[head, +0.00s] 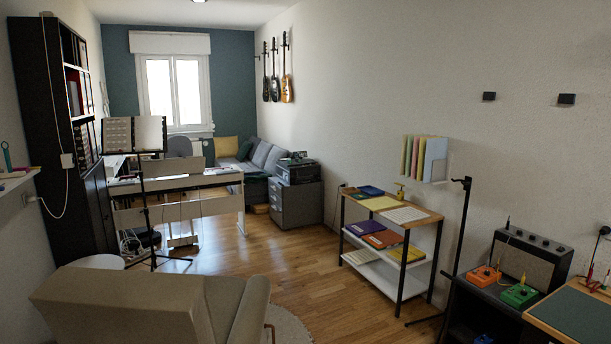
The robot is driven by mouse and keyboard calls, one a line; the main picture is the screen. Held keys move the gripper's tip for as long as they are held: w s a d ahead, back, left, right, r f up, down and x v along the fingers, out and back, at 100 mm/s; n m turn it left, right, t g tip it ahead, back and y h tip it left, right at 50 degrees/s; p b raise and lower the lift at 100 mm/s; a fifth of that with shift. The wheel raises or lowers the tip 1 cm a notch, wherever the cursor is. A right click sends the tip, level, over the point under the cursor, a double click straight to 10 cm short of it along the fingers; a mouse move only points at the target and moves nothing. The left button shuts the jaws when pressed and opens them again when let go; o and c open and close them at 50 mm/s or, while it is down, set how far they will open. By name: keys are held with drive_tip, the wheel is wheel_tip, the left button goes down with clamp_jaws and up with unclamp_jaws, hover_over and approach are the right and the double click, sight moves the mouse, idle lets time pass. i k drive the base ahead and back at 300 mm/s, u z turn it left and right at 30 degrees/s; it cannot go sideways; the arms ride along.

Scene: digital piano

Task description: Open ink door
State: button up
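A dark machine that looks like a printer (297,174) sits on a grey drawer cabinet (299,206) at the far end of the room, against the right wall. It is small in the head view, and I cannot make out an ink door on it or whether any part is open. My gripper is not in view.
An armchair (232,308) stands close in front at lower left. A digital piano (180,183) and a music stand (147,205) are beyond it. A shelf cart (398,283) and a thin black stand (462,225) are at right. Wooden floor (285,258) is clear between armchair and cart.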

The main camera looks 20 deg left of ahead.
sight(309, 171)
drive_tip(key=u, duration=0.1)
drive_tip(key=i, duration=1.35)
drive_tip(key=u, duration=0.3)
drive_tip(key=i, duration=2.95)
drive_tip(key=u, duration=0.7)
drive_tip(key=i, duration=2.55)
drive_tip(key=u, duration=0.55)
drive_tip(key=i, duration=2.55)
drive_tip(key=u, duration=0.25)
